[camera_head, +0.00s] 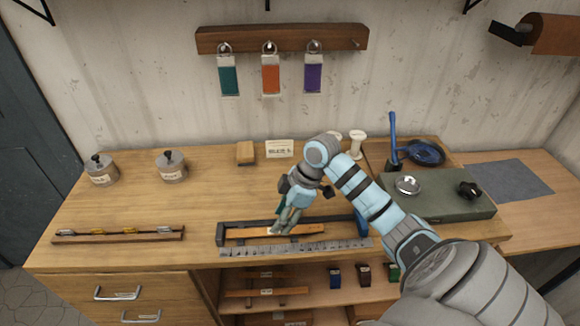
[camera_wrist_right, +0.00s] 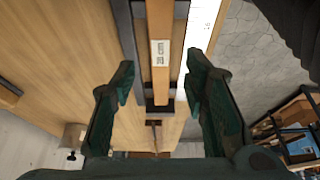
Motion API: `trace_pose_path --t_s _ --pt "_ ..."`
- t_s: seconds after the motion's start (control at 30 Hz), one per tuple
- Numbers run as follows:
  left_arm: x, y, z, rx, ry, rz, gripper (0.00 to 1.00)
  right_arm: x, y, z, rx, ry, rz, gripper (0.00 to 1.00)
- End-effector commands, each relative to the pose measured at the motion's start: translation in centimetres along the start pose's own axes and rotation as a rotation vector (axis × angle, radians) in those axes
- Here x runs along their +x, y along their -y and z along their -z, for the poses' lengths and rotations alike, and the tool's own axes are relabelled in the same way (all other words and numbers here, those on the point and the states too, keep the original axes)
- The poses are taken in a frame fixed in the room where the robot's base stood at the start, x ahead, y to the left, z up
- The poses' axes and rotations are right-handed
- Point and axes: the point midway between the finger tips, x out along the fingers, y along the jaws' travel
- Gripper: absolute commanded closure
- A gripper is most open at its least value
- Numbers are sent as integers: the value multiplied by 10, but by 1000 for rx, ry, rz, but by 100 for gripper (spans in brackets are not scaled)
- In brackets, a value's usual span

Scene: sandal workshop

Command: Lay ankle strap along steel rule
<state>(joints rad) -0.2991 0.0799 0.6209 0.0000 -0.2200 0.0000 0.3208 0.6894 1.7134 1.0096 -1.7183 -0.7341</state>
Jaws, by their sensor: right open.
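A tan-orange strap (camera_head: 250,233) lies lengthwise in a dark frame (camera_head: 221,236) at the front of the bench. The steel rule (camera_head: 345,245) lies parallel along the frame's front side. In the right wrist view the strap (camera_wrist_right: 160,24) carries a small pale label, and the pale rule (camera_wrist_right: 204,18) runs beside the frame. My right gripper (camera_head: 283,230) is over the middle of the strap and hides part of it. Its jaws (camera_wrist_right: 159,68) are open on either side of the strap, with nothing held. I cannot tell the exact height above it. My left gripper is not in view.
A rack with small items (camera_head: 120,236) lies at the front left. Two lidded metal pots (camera_head: 172,167) stand behind it. A green-grey slab (camera_head: 440,205) with tools is at the right. Shelves with straps (camera_head: 265,291) are below. The bench's left middle is clear.

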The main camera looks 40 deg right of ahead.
Motion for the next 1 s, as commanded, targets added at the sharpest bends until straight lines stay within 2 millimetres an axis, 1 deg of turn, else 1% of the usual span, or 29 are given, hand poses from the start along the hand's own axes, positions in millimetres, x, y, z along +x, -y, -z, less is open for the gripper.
trace_pose_path --t_s 0.03,0.2,0.3,0.33,0.4,0.47,1.0 --pt "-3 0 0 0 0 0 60 -17 -2 0 -2 3 -6 59" --pt "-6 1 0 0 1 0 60 -66 -2 0 -2 3 -5 59" --pt "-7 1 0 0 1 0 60 -85 -1 0 -1 3 -3 59" --pt "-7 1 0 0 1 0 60 -88 0 0 -1 2 -1 59" --pt "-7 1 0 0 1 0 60 -94 0 0 1 1 0 59" --pt "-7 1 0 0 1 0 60 -96 0 0 1 0 2 59" --pt "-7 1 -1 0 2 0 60 -96 0 0 0 0 1 59"
